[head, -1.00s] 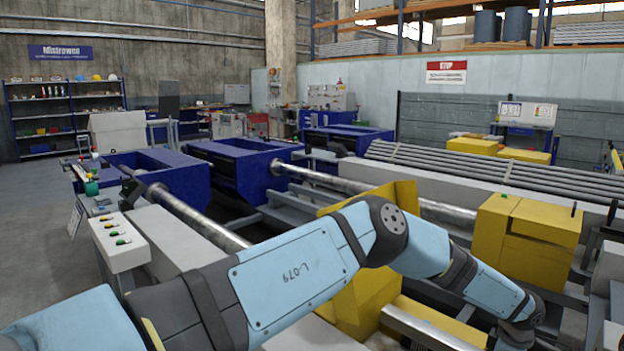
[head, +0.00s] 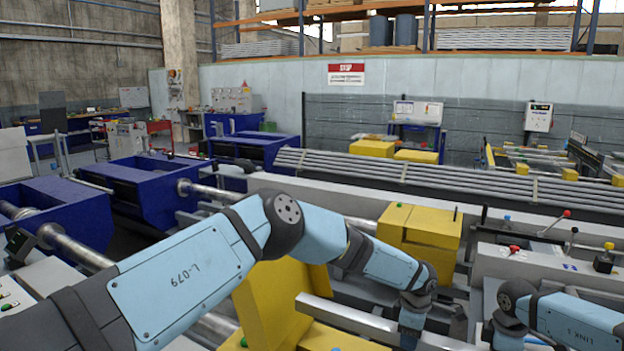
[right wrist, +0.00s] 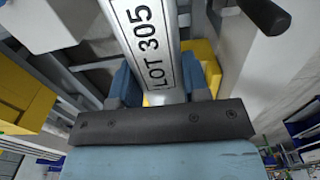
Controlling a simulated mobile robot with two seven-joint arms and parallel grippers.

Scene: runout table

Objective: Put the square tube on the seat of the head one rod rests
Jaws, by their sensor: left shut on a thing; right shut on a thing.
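The square tube (head: 345,315) is a shiny grey bar slanting down to the right in the head view, in front of a yellow head (head: 272,300). Its far part runs behind my left gripper and off the lower edge. My left gripper (head: 408,340) is shut on it; the fingertips are barely seen. My right gripper (head: 503,342) is at the lower right, largely cut off. In the right wrist view, the right gripper (right wrist: 165,88) is shut on the tube, whose face (right wrist: 150,45) reads "LOT 305". I cannot tell which seat is the rod rests' seat.
A second yellow head (head: 420,232) stands behind my left forearm, with a round rod (head: 215,193) running to it from a blue box (head: 140,185). A rack of long grey tubes (head: 430,177) lies behind. A machine with red-knobbed levers (head: 567,214) stands at right.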

